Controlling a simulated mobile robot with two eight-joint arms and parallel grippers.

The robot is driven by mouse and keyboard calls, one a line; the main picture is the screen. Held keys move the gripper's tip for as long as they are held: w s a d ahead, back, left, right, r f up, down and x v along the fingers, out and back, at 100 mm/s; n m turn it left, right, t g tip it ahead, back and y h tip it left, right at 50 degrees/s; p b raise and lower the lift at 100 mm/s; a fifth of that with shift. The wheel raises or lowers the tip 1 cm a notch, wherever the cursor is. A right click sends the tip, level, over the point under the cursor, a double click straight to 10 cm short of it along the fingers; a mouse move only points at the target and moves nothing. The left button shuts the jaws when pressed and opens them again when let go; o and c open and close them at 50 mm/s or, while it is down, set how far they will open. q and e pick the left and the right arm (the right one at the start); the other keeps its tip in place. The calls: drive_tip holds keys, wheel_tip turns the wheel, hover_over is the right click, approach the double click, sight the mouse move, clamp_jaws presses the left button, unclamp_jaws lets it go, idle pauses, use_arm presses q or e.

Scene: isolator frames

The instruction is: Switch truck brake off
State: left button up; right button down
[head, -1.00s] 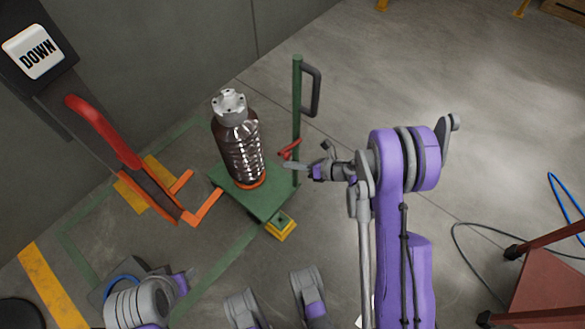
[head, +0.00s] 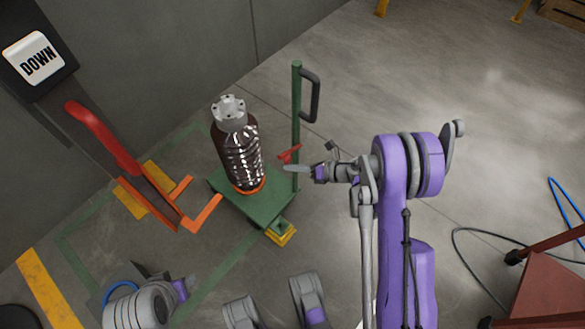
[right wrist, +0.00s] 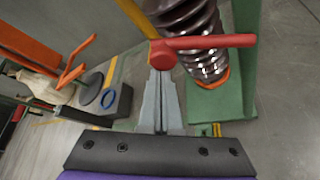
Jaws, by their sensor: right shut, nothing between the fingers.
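The truck is a green cart (head: 245,207) with a green post (head: 296,105). A small red brake lever (head: 289,155) sits low by the post. In the right wrist view the red lever (right wrist: 205,41) lies across the picture, its round end at the left. My right gripper (head: 287,167) is shut and empty, just beside the lever. In the right wrist view its closed fingertips (right wrist: 161,73) point at the round end; I cannot tell whether they touch. My left arm shows at the lower left of the head view, but its fingers cannot be made out.
A dark ribbed cylinder (head: 240,150) with a grey cap stands on the cart. A grey handle (head: 311,97) juts from the post. Left are a red lever arm (head: 103,135), orange forks (head: 203,213) and a DOWN button (head: 34,58).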

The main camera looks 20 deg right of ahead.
drive_tip(key=shift+w+d+r+m+y, duration=0.2)
drive_tip(key=shift+d+r+m+y, duration=0.2)
drive_tip(key=shift+r, duration=0.2)
drive_tip(key=shift+w+d+r+m+y, duration=0.2)
drive_tip(key=shift+r+m+y, duration=0.1)
drive_tip(key=shift+r+m, duration=0.25)
use_arm(q)
drive_tip(key=shift+f, duration=0.25)
use_arm(e)
drive_tip(key=w+d+r+m+y, duration=0.3)
drive_tip(key=d+r+m, duration=0.1)
drive_tip(key=d+r, duration=0.1)
drive_tip(key=shift+w+d, duration=0.4)
drive_tip(key=shift+d, duration=0.45)
